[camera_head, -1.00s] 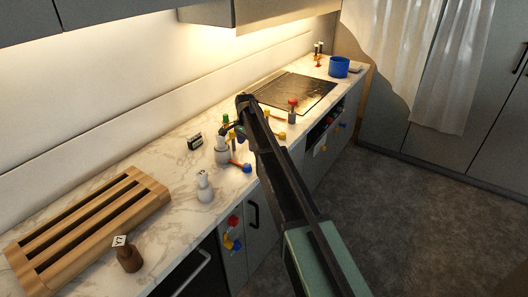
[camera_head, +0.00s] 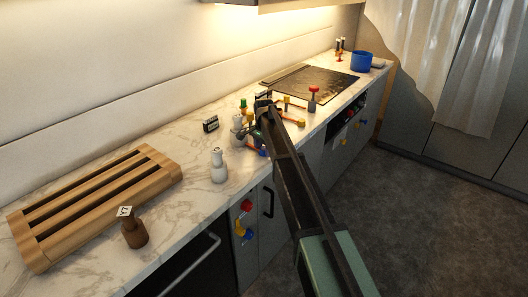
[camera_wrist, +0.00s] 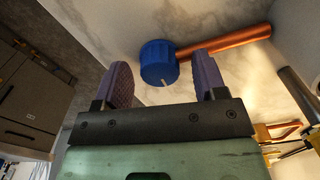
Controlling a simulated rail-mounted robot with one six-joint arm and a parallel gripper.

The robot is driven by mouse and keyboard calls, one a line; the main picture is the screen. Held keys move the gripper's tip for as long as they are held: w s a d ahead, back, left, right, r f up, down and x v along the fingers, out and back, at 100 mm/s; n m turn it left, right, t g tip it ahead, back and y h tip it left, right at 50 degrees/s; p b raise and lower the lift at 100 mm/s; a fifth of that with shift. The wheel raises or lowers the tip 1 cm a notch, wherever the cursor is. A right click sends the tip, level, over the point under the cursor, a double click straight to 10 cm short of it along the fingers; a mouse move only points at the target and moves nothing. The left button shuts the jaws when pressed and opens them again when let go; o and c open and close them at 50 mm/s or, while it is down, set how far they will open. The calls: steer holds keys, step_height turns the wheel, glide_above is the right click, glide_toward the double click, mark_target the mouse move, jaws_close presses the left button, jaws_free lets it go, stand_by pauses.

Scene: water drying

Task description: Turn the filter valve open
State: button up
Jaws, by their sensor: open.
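A blue ribbed knob (camera_wrist: 158,62) on the end of a copper pipe (camera_wrist: 232,42) shows in the wrist view, over the marble counter. My gripper (camera_wrist: 163,75) is open, with one purple finger on each side of the knob. Gaps show on both sides, and I cannot tell how deep the knob sits between the fingers. In the head view my gripper (camera_head: 262,106) is at the group of small pipes and fittings on the counter. A blue piece (camera_head: 263,152) at a reddish pipe's end shows just below; I cannot tell whether it is the same knob. No filter label is readable.
A white bottle-like fitting (camera_head: 218,166), a red-topped fitting (camera_head: 313,98) and a small dark box (camera_head: 210,124) stand nearby. A wooden slatted rack (camera_head: 95,205) and brown bottle (camera_head: 133,232) are at left. A cooktop (camera_head: 312,84) and blue pot (camera_head: 361,61) are farther back.

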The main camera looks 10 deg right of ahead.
steer(key=c, duration=0.9)
steer(key=n, duration=1.3)
steer(key=shift+n, duration=2.4)
